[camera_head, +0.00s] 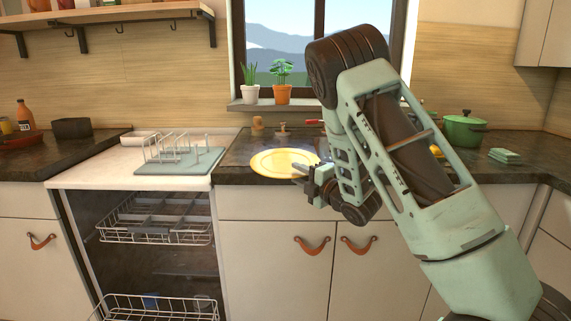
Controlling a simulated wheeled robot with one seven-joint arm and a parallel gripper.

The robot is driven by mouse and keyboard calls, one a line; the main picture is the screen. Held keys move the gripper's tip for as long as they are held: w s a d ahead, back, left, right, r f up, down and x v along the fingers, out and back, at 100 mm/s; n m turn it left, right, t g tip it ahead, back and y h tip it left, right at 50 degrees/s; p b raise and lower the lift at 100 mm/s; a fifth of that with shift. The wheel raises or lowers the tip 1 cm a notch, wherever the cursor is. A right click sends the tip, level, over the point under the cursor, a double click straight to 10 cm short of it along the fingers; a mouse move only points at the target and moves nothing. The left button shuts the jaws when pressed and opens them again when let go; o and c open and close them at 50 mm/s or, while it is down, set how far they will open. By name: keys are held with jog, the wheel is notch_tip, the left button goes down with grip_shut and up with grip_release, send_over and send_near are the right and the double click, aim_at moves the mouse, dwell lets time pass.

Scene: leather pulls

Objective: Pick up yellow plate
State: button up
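The yellow plate (276,163) is round with a paler middle, and it shows face up at the front of the dark countertop, below the window. I cannot tell whether it rests flat on the counter or is slightly above it. My gripper (301,174) is at the plate's right rim, and its fingertips overlap the rim in the picture. The fingers are small and partly hidden by my wrist, so I cannot tell whether they are closed on the rim.
An open dishwasher (140,240) with pulled-out racks stands at left, with a dish rack (180,160) on top. A green pot (463,131) and stacked green cloths (505,156) sit at right. Two potted plants (282,92) stand on the sill.

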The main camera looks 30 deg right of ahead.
grip_shut()
